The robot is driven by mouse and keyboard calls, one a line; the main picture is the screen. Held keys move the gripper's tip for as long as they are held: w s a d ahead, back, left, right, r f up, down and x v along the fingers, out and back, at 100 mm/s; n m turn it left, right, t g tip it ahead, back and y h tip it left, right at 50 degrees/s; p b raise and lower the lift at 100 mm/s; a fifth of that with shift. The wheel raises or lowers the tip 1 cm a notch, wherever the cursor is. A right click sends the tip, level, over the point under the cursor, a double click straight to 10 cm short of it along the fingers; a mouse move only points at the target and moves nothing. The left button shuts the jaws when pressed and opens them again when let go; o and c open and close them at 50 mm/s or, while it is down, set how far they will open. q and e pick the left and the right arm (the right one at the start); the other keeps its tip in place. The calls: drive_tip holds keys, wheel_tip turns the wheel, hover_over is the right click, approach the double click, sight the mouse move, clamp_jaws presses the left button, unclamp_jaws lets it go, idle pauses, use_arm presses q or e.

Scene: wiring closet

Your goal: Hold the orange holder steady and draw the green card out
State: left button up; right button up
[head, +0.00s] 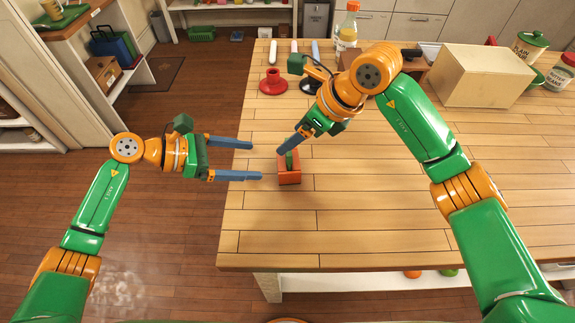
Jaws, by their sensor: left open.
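The orange holder (290,178) is a small box standing on the wooden table near its left edge. The green card (289,161) stands upright in it, its top showing above the rim. My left gripper (257,161) is open and empty. Its two blue fingers point right, towards the holder, with the tips a little short of its left side. My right gripper (282,150) reaches down from the upper right, its fingertips close to the top of the card. Its fingers overlap in this view, so I cannot tell whether they touch or grip the card.
A red stand (273,82) and a dark stand (311,84) are behind the holder. A bottle (348,30), a cream box (480,76) and canisters (530,44) stand at the back. The table front (370,225) is clear.

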sight(284, 164)
use_arm(q)
drive_tip(key=shift+d+f, duration=0.2)
drive_tip(key=shift+f, duration=0.05)
drive_tip(key=x, duration=0.9)
drive_tip(key=shift+d+f, duration=0.1)
drive_tip(key=shift+f, duration=0.05)
clamp_jaws()
drive_tip(key=c, duration=1.4)
unclamp_jaws()
drive_tip(key=shift+c, duration=0.2)
drive_tip(key=o, duration=1.5)
